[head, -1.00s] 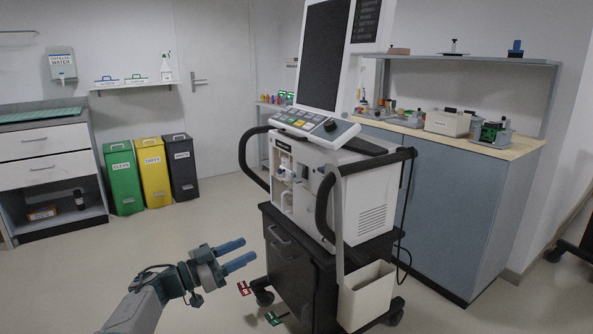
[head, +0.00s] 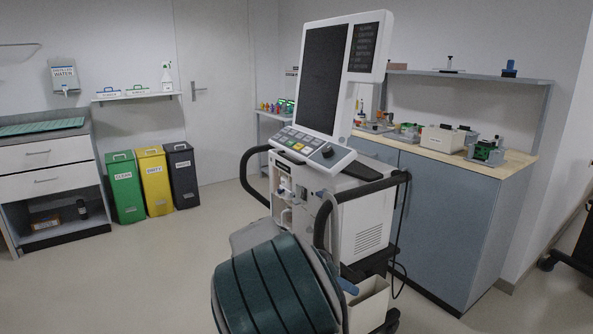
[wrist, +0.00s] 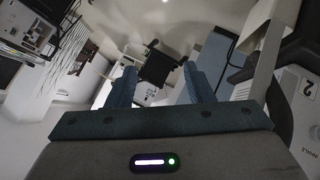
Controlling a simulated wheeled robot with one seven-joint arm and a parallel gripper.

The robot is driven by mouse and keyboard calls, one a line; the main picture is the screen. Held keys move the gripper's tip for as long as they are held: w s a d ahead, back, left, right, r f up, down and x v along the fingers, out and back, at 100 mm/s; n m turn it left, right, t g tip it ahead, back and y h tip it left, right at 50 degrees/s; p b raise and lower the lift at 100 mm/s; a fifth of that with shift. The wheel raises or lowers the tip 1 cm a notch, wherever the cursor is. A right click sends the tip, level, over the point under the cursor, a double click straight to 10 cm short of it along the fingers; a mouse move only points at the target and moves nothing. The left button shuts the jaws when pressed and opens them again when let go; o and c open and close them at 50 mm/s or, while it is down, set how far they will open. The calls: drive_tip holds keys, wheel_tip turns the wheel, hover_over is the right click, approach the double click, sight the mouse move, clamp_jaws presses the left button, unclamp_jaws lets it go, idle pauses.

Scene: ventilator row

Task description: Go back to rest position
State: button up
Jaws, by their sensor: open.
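My gripper (wrist: 160,84) shows in the wrist view with its two blue fingers apart and nothing between them. In the head view only a blue fingertip shows, at the right edge of my raised arm; the rest of the gripper is hidden. My arm's large dark green and grey link stands in front of the ventilator (head: 368,221), covering its lower front and most of its cart. I cannot tell the exact gap between arm and ventilator.
The ventilator's black side handle (head: 322,222) and white bin (head: 368,304) are close to my arm. A workbench (head: 445,215) stands behind at right. Green (head: 125,188), yellow (head: 154,182) and dark (head: 182,177) bins stand at left. The floor at left is clear.

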drive_tip(key=s+d+r+n+y+p, duration=0.1)
drive_tip(key=s+r+n+y+p, duration=0.2)
drive_tip(key=s+r+p, duration=0.2)
drive_tip(key=s+d+r+n+t+y+p, duration=0.1)
drive_tip(key=s+r+y+p, duration=0.3)
drive_tip(key=s, duration=0.7)
drive_tip(key=s+d+r+n+y+p, duration=0.3)
drive_tip(key=s+r+n+p, duration=0.1)
drive_tip(key=s+r+p, duration=0.3)
wheel_tip(320, 180, up, 4)
drive_tip(key=shift+s+r+n+t+p, duration=0.15)
drive_tip(key=shift+s+n+t+p, duration=0.2)
drive_tip(key=shift+s, duration=0.6)
drive_tip(key=shift+c, duration=1.2)
drive_tip(key=shift+a, duration=0.15)
